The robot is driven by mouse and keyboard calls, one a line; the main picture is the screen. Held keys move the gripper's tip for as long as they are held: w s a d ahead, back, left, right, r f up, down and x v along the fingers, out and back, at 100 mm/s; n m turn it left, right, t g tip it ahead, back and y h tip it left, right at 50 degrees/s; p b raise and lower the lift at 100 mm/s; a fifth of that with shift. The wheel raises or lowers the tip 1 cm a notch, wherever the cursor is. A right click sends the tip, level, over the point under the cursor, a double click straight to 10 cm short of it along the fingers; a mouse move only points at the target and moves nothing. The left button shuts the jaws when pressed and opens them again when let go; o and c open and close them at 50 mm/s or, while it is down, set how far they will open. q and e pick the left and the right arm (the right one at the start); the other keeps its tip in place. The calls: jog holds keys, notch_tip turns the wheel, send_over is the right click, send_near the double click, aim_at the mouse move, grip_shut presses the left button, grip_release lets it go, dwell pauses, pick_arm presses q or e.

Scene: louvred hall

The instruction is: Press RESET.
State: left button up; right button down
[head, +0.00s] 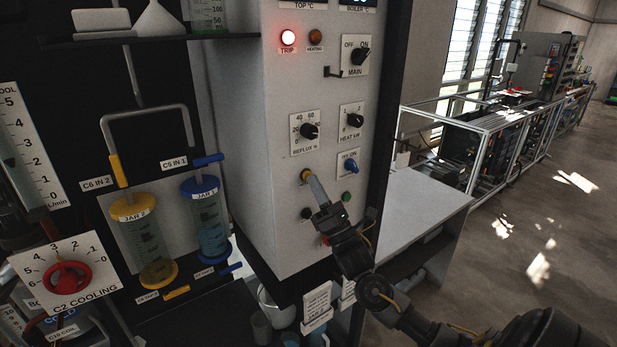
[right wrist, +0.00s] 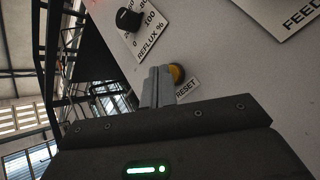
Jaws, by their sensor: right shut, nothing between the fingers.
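The RESET button is a round yellow button (head: 304,176) on the pale control panel, below the REFLUX % knob. In the right wrist view the yellow button (right wrist: 177,73) sits beside its RESET label (right wrist: 187,88). My right gripper (head: 311,180) is shut and empty, its fingertips at the button. In the right wrist view the fingertips (right wrist: 158,72) overlap the button's left edge, and I cannot tell whether they touch it. The red TRIP lamp (head: 288,37) is lit. My left gripper is not in view.
The REFLUX % knob (head: 309,131), HEAT kW knob (head: 354,120), blue switch (head: 350,167) and MAIN switch (head: 360,57) surround the area. A green button (head: 347,197) is to the right. Jars with yellow (head: 133,207) and blue (head: 199,185) lids stand left. The floor at right is open.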

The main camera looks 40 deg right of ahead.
jog(key=shift+w, duration=0.25)
jog(key=shift+s, duration=0.2)
dwell(0.5)
jog(key=shift+s, duration=0.65)
jog(key=shift+s+a+p, duration=0.1)
jog(key=shift+s+p, duration=0.7)
jog(key=shift+s, duration=1.65)
jog(key=shift+h, duration=0.3)
